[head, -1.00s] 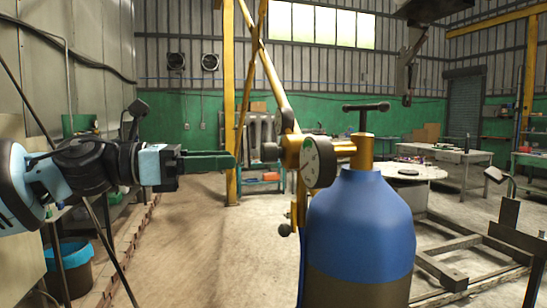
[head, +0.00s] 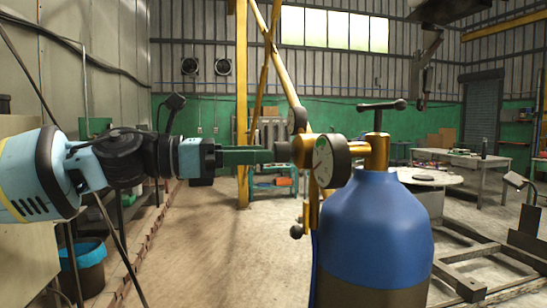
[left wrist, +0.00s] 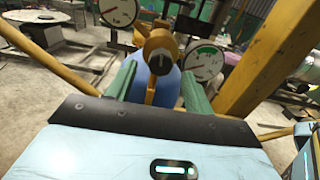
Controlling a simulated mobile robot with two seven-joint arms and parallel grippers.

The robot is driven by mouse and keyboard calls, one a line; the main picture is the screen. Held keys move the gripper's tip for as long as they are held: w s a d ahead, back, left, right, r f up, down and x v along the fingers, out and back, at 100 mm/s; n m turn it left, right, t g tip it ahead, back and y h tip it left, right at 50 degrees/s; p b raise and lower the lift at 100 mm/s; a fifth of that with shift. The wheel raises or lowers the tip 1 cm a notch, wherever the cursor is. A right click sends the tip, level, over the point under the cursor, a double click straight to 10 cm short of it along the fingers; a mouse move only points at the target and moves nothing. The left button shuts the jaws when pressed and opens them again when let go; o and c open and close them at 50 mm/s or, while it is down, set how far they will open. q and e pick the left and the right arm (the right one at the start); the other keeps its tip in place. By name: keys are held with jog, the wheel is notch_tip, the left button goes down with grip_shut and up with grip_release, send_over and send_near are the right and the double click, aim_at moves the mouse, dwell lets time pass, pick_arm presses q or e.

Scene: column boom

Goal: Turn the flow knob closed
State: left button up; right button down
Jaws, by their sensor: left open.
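The dark flow knob (head: 283,152) sits on the left end of the brass regulator (head: 303,150), on top of a blue gas cylinder (head: 375,225). In the left wrist view the knob (left wrist: 160,61) faces me, with a dark pointer mark on its front. My left gripper (head: 270,156) is level with the knob, its green fingertips right at the knob's left side. In the left wrist view the open fingers (left wrist: 158,84) lie to either side of the knob. I cannot tell whether they touch it. My right gripper is not in view.
A round gauge (head: 332,161) stands beside the knob, and a T-handle valve (head: 381,106) tops the cylinder. The left wrist view shows a gauge (left wrist: 203,60) close to the right finger. A yellow post (head: 242,110) stands behind.

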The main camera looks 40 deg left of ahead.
aim_at(284, 152)
pick_arm(q)
jog(key=x, duration=0.3)
jog(key=shift+w+d+b, duration=0.2)
jog(key=shift+d+b, duration=0.05)
jog(key=shift+b, duration=0.15)
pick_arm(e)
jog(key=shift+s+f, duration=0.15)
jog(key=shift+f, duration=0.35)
pick_arm(q)
jog(key=c, duration=0.9)
jog(key=shift+c, duration=0.3)
